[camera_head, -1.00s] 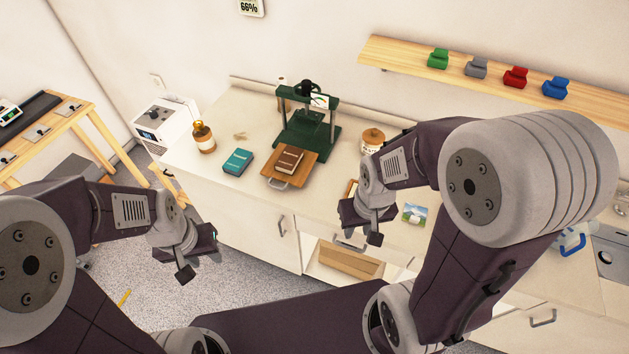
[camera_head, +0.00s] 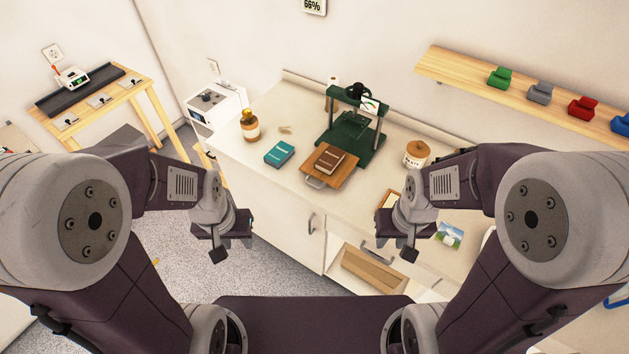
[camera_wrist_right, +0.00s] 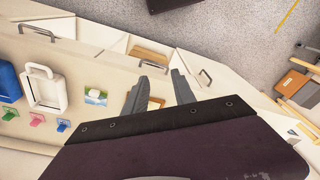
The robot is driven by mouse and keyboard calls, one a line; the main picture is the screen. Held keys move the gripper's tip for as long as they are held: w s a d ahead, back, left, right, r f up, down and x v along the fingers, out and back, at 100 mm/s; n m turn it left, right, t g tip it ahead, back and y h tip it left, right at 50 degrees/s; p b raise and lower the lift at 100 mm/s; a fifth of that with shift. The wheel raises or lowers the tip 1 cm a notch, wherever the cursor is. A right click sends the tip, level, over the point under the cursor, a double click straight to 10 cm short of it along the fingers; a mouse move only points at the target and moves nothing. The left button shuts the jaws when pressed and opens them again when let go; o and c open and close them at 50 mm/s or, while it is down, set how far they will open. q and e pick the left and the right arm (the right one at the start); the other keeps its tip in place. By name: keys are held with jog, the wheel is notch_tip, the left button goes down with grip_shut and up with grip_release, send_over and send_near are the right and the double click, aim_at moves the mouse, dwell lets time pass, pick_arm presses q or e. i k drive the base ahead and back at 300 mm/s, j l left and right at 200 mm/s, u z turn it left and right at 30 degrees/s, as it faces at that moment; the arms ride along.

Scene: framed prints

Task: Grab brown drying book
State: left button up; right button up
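The brown book (camera_head: 329,159) lies on a wooden board with a metal handle (camera_head: 315,182), in front of the dark green press (camera_head: 352,131) on the counter. My left gripper (camera_head: 220,243) hangs over the floor, left of the counter's front and short of the book. My right gripper (camera_head: 408,243) is in front of the counter, to the right of the book and lower in the picture. In the right wrist view its two fingers (camera_wrist_right: 160,88) stand apart with nothing between them. The left fingers are too small to judge. The brown book does not show clearly in the right wrist view.
A teal book (camera_head: 279,153) and an amber jar (camera_head: 250,126) stand left of the board. A lidded jar (camera_head: 415,153) and a small picture (camera_head: 449,234) are to the right. An open drawer (camera_head: 372,268) juts out below the counter.

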aim_at(328, 163)
jog(key=i+l+u, duration=0.1)
jog(key=u, duration=0.3)
jog(key=i+l+u, duration=0.1)
jog(key=u, duration=0.25)
jog(key=l+u, duration=0.4)
jog(key=i+j, duration=0.05)
jog(key=j, duration=0.05)
